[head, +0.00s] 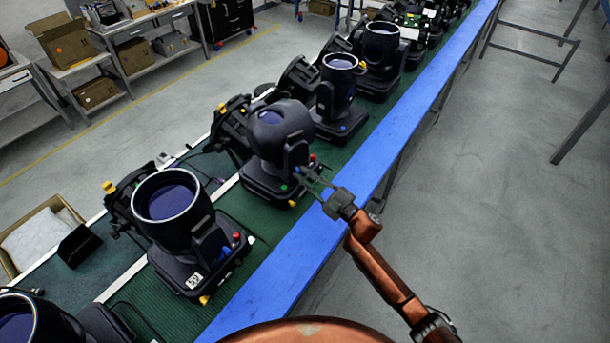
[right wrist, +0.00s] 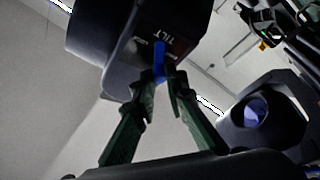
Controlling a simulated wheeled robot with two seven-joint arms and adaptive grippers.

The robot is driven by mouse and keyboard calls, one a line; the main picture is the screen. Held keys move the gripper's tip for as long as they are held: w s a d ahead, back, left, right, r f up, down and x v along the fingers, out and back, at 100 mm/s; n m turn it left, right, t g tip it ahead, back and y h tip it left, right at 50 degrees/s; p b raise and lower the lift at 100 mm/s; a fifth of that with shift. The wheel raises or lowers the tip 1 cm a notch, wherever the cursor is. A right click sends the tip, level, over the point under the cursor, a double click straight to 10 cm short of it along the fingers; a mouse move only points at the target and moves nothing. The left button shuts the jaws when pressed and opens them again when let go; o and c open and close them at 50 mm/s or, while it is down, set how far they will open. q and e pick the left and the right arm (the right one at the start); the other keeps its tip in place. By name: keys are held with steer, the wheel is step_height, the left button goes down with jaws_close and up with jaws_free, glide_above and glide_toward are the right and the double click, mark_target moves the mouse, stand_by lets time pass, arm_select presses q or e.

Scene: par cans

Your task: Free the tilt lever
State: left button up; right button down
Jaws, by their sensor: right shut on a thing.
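The black par can (head: 280,140) in the middle of the row stands upright on its base on the green belt. My right gripper (head: 308,180) reaches its right side from the blue rail side. In the right wrist view, the gripper (right wrist: 160,78) is shut on the blue tilt lever (right wrist: 159,57), beside the white word TILT on the dark housing (right wrist: 125,45). The fingers cover the lever's lower part. In the head view the lever is too small and too covered to tell its position. My left gripper is not in view.
More par cans stand along the belt, one nearer (head: 180,225) and one farther (head: 337,95). A blue rail (head: 300,255) edges the belt on the right. A cardboard box (head: 45,240) lies at the left.

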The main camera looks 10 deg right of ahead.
stand_by(0.5)
steer(key=c, duration=1.9)
jaws_free()
steer(key=shift+c, duration=0.2)
steer(key=v, duration=1.2)
steer(key=shift+d, duration=0.1)
